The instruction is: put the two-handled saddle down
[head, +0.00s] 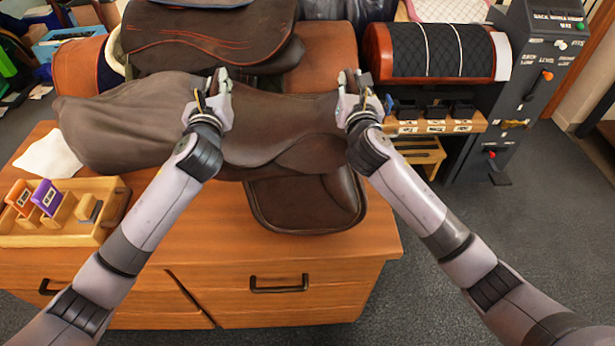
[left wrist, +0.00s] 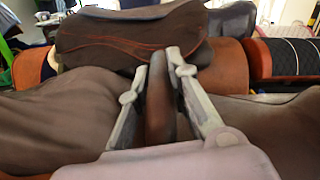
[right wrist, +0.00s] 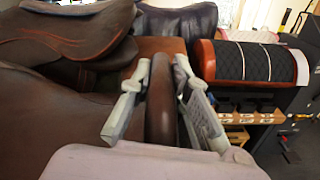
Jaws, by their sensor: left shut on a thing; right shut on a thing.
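The brown leather saddle (head: 278,125) lies across the wooden cabinet, with a flap hanging toward the front edge. A greyish-brown, bulky part (head: 120,125) of it extends to the left. My left gripper (head: 212,90) is shut on one handle, a brown upright loop (left wrist: 160,105) between its fingers in the left wrist view. My right gripper (head: 354,88) is shut on the other handle, which shows as a brown loop (right wrist: 160,105) in the right wrist view. The saddle's underside is hidden, so I cannot tell whether it touches the cabinet.
The wooden cabinet (head: 290,255) has a tray (head: 75,235) with colored tags and a white cloth (head: 48,157) at left. Another brown saddle (head: 205,35) sits behind. A black quilted roll (head: 437,52) and a grey control panel (head: 530,65) stand at right.

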